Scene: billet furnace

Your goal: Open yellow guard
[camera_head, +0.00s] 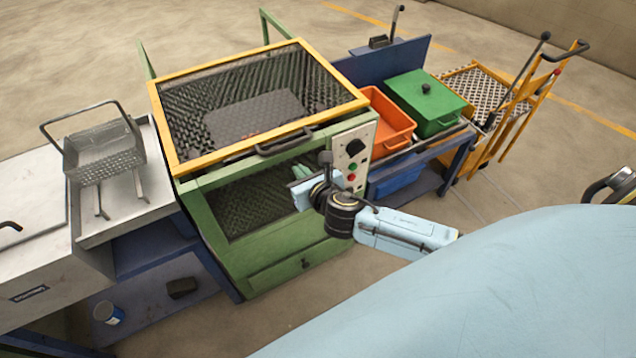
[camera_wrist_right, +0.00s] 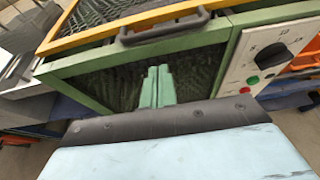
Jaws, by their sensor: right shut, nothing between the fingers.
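The yellow guard (camera_head: 228,154) is a yellow frame with dark mesh, lying down over the top of the green machine (camera_head: 217,229). Its black handle (camera_head: 285,141) is on the front edge. The guard's front edge (camera_wrist_right: 92,37) and the handle (camera_wrist_right: 165,30) also show in the right wrist view. My right gripper (camera_head: 304,190) is in front of the machine, below the handle. Its pale green fingers (camera_wrist_right: 157,73) are together and empty, apart from the handle in the right wrist view. My left gripper is not in view.
A control panel (camera_head: 352,153) with a knob and buttons is right of the handle. A blue bench carries an orange bin (camera_head: 389,122) and a green lidded box (camera_head: 425,101). A wire basket (camera_head: 104,152) stands left. A yellow trolley (camera_head: 525,95) is at the right.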

